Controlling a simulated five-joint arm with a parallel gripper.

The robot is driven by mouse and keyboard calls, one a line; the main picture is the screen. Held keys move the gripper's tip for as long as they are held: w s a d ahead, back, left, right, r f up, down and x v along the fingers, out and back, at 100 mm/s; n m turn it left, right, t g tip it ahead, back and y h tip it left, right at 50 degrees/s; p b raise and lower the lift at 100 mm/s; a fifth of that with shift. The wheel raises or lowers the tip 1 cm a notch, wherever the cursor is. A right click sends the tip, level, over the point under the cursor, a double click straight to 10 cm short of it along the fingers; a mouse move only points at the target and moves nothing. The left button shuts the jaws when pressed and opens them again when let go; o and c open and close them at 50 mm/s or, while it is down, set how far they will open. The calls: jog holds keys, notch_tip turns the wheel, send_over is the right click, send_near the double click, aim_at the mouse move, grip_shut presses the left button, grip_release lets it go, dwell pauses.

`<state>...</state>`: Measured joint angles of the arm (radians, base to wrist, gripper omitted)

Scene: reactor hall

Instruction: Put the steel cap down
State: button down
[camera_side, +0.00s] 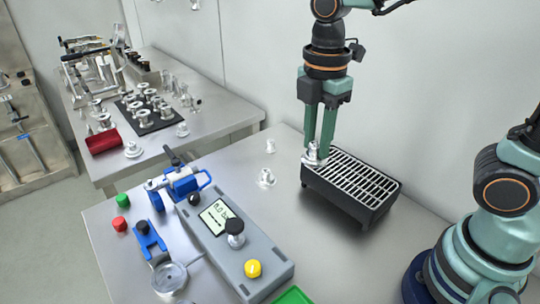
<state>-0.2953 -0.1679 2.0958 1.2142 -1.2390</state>
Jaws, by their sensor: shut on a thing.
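A small steel cap (313,156) is between the fingertips of my gripper (318,149), which is shut on it. My gripper points straight down over the left back corner of a black tray with a white slatted grate (367,182). The cap is at about the height of the grate's edge; I cannot tell whether it touches the rack. The fingers partly hide the cap.
Two small steel fittings (266,177) stand on the bench left of the rack. A grey device with a display (216,215), black knob and yellow button lies front left, near a blue clamp (183,182). Another bench (200,120) behind holds many metal parts.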

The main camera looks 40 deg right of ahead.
jog(key=w+d+r+m, duration=0.2)
jog(key=d+r+m, duration=0.15)
jog(key=d, duration=0.45)
notch_tip(320, 180, up, 3)
jog(key=m, duration=0.2)
send_over(351, 174)
notch_tip(351, 174, down, 19)
jog(key=shift+f, duration=0.2)
jog(key=shift+f, duration=0.15)
jog(key=c, duration=0.6)
grip_release()
notch_tip(351, 174, up, 12)
jog(key=s+a+r+m+t, duration=0.2)
jog(key=a+m+t, duration=0.3)
jog(key=m, duration=0.7)
jog(key=shift+s+a+r+t, duration=0.15)
jog(key=shift+a+r+t, duration=0.15)
jog(key=shift+a+r, duration=0.6)
